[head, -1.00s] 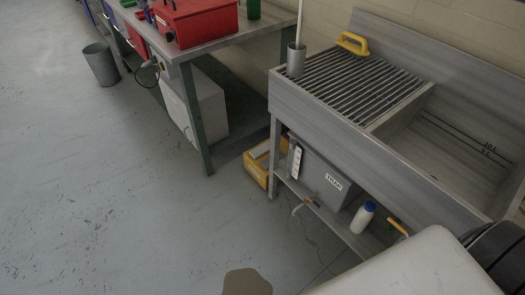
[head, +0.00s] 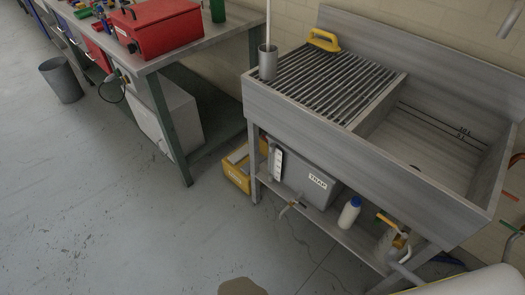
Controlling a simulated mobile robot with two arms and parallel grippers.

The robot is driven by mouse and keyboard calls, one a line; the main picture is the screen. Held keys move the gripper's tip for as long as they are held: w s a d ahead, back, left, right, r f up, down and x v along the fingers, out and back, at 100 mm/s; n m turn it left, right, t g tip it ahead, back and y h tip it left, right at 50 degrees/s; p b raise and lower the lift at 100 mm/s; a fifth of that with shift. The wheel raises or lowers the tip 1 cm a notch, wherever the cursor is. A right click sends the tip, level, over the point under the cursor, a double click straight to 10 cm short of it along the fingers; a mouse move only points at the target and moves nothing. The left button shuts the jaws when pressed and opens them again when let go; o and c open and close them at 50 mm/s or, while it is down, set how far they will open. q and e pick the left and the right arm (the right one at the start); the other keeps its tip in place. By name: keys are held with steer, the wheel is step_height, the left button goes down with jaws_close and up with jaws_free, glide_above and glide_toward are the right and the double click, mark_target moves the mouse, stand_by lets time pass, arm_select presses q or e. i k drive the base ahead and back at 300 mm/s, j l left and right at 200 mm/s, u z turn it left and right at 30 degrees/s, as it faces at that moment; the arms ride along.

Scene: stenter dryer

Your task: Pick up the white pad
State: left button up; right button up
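I cannot pick out a white pad for certain. A yellow-handled tool (head: 323,40) lies on the slatted rack at the back of the steel sink (head: 340,125); I cannot tell what is under its handle. A yellow bin (head: 237,180) on the floor, left of the sink's legs, holds something pale, too small to tell. Neither of my grippers shows in the head view.
A metal cup (head: 268,63) stands at the rack's left corner. A grey TRAP box (head: 305,182) and a white bottle with blue cap (head: 349,213) sit on the shelf below. A workbench with a red toolbox (head: 158,25) is at left.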

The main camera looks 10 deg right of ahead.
mark_target(238, 156)
steer(key=i+j+z, duration=0.3)
steer(key=j, duration=0.35)
steer(key=i+j+z, duration=0.1)
steer(key=i+j, duration=0.15)
steer(key=i+j+z, duration=0.15)
steer(key=j, duration=0.3)
steer(key=i+j+z, duration=0.15)
steer(key=j, duration=0.25)
